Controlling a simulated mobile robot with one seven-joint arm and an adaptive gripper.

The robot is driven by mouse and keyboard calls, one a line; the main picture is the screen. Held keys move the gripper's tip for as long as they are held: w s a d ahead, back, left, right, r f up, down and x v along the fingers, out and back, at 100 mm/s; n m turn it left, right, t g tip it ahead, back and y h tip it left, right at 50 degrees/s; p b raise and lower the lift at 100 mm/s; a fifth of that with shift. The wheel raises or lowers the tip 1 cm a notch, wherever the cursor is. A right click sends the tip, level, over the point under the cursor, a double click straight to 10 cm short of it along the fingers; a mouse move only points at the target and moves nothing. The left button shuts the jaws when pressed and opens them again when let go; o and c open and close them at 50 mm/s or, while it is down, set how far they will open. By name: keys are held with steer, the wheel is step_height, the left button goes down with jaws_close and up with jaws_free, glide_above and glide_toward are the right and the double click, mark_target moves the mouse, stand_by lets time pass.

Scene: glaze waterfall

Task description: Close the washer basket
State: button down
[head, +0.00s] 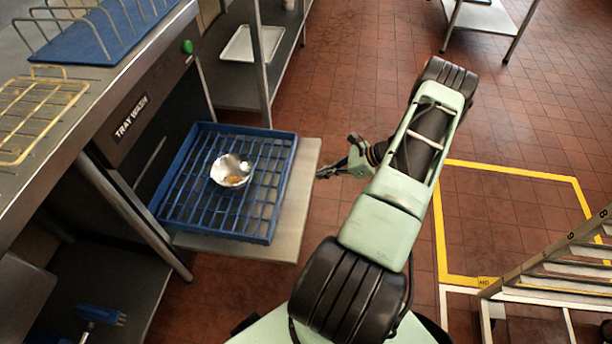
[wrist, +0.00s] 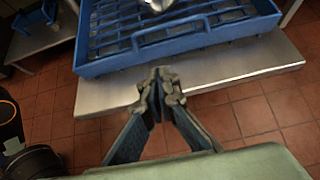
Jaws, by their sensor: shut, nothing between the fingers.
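The washer basket is a blue slatted rack (head: 268,215) pulled out of the opening under the machine marked TRAY WASH (head: 130,115). It rests on a pale metal shelf (head: 298,205) that sticks out over the floor. A shiny bowl (head: 230,178) with brown residue sits in the basket. My gripper (head: 322,174) is shut and empty, just right of the shelf's outer edge, apart from the basket. In the wrist view my gripper (wrist: 158,75) points at the basket's front wall (wrist: 170,50), with the shelf (wrist: 200,80) below. The basket's inner end is partly in shadow.
A yellow wire rack (head: 40,110) and a blue rack (head: 90,35) lie on the counter. A stepladder (head: 560,265) stands at the right by yellow floor lines. A side table with a white tray (head: 250,45) is behind the machine.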

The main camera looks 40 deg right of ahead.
steer(key=w+a+f+b, duration=0.1)
steer(key=w+a+f, duration=0.4)
steer(key=w+a, duration=0.2)
steer(key=shift+w+a, duration=0.4)
steer(key=shift+b, duration=0.3)
